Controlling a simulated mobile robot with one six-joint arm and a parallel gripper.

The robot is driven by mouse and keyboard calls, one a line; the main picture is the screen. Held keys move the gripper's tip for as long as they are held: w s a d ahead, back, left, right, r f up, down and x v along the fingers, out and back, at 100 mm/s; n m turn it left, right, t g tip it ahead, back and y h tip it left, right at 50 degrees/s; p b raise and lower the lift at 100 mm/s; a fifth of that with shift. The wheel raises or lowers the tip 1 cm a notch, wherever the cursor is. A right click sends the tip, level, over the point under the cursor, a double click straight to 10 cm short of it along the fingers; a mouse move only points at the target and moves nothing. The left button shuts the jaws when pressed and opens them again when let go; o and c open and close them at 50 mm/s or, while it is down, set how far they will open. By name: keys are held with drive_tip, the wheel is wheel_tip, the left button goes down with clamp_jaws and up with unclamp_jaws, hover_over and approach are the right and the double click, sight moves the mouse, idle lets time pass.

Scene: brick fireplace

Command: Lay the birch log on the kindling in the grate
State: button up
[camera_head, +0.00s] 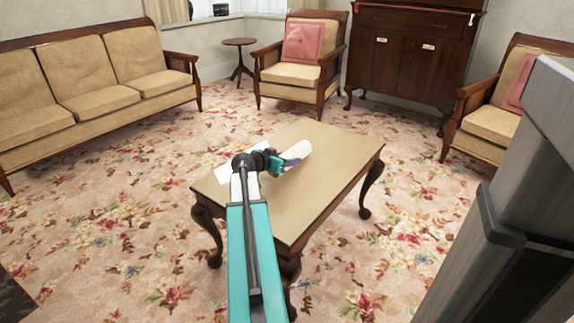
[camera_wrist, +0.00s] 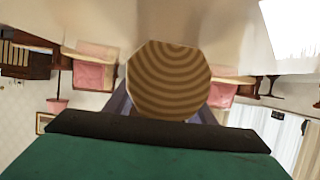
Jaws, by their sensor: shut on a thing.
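The birch log (camera_head: 298,150) shows as a short white piece at my gripper (camera_head: 286,161), over the far-middle part of the coffee table. In the wrist view its round, ringed end (camera_wrist: 168,78) faces the camera. My gripper is shut on the log; dark finger parts (camera_wrist: 165,108) show behind and beside the log's end. I cannot tell whether the log touches the tabletop. The grate and kindling are not in view.
The coffee table (camera_head: 315,190) has curved dark legs. A white sheet (camera_head: 230,172) lies on its left part, partly behind my arm. A sofa (camera_head: 85,85), armchairs (camera_head: 290,72) and a dark cabinet (camera_head: 410,60) stand around it. Flowered carpet (camera_head: 120,215) is open at left.

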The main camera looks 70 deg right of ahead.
drive_tip(key=shift+f, duration=0.85)
drive_tip(key=shift+f+b, duration=0.1)
drive_tip(key=shift+b, duration=0.3)
drive_tip(key=o, duration=1.5)
drive_tip(key=p+v, duration=0.3)
drive_tip(key=v, duration=0.9)
